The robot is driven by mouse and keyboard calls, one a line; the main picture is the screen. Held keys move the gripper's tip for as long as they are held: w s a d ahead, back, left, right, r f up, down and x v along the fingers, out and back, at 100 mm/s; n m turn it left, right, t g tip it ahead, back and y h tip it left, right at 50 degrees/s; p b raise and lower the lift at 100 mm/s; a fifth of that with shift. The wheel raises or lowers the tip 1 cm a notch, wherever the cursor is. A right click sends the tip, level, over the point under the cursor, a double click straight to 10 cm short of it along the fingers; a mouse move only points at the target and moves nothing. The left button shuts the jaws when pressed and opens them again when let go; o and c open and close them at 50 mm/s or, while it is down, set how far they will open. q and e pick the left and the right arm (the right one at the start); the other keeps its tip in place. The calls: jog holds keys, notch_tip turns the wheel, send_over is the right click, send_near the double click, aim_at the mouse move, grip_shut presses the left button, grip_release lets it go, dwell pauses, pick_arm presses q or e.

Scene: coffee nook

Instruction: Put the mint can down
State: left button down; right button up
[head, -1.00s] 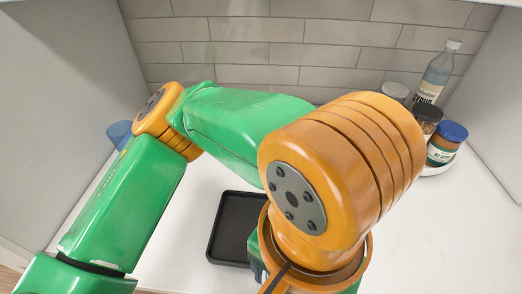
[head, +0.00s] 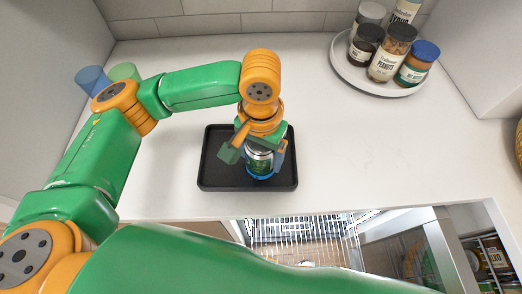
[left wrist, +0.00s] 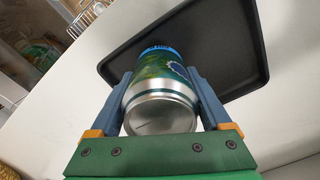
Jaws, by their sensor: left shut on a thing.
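The mint can (head: 261,164), green with a silver end and a blue band at its lower end, is held upright over the black tray (head: 215,175). My left gripper (head: 255,156) is shut on it, with one finger on each side. In the left wrist view, the can (left wrist: 162,95) shows its silver end toward me between the blue-grey fingers (left wrist: 166,100). Its blue end points to the tray (left wrist: 235,55). I cannot tell whether the can touches the tray floor. My right gripper is not in view.
A round white turntable (head: 345,72) with several jars and a bottle stands at the back right. A blue cup (head: 92,80) and a green cup (head: 124,72) stand at the left. Below the counter's front edge is an open wire rack (head: 295,231). The counter right of the tray is clear.

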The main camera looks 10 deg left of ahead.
pick_arm(q)
jog(key=shift+f, duration=0.1)
grip_release()
notch_tip(320, 180, up, 12)
jog(key=shift+r, duration=0.15)
dwell(0.6)
